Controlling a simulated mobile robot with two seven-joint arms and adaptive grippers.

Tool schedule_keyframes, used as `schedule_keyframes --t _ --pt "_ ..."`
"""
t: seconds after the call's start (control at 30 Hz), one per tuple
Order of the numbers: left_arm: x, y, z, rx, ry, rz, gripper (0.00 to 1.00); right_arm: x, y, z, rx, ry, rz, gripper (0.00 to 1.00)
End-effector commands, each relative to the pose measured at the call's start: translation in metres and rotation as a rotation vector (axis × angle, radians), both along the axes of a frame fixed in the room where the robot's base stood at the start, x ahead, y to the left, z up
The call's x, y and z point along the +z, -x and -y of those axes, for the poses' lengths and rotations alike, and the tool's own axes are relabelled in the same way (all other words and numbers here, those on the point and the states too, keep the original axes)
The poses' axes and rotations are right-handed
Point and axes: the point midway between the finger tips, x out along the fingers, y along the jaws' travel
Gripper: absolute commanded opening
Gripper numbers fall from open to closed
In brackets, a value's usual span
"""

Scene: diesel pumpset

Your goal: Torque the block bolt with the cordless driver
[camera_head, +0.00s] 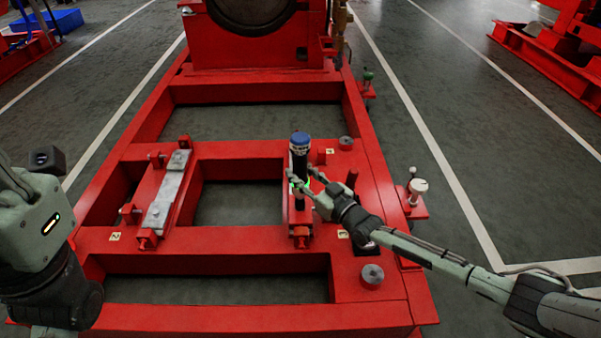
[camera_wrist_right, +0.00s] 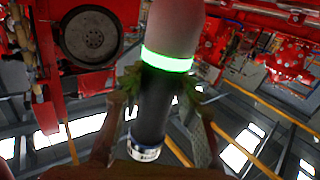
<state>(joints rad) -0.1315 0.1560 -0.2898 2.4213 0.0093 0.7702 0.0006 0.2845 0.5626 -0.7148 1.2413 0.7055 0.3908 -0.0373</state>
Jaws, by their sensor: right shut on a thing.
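In the right wrist view the driver (camera_wrist_right: 154,105) shows a black grip, a bright green ring and a greyish end between the fingers (camera_wrist_right: 155,95). Its lower end is over a red block (camera_head: 301,233) on the red frame. The bolt is hidden or too small to tell, as is contact with it. My left gripper's fingers are out of view.
The red base frame (camera_head: 220,263) has open bays. A grey metal bar (camera_head: 166,195) lies on it at left. A red machine (camera_head: 255,55) is behind.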

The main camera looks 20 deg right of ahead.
Motion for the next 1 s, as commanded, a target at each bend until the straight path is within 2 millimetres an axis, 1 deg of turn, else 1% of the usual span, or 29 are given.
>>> schedule_keyframes --t 0.03,0.17,0.8,1.0 --pt "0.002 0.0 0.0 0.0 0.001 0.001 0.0 -0.004 0.002 0.002 -0.002 0.007 -0.01 0.0" --pt "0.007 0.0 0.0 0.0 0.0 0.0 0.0 0.002 0.002 0.002 -0.002 0.007 -0.01 0.0" --pt "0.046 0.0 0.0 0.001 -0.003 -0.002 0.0 0.05 0.0 0.0 -0.001 0.0 0.0 0.0" --pt "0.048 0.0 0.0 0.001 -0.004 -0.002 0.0 0.053 0.0 0.0 0.0 0.001 0.001 0.0"
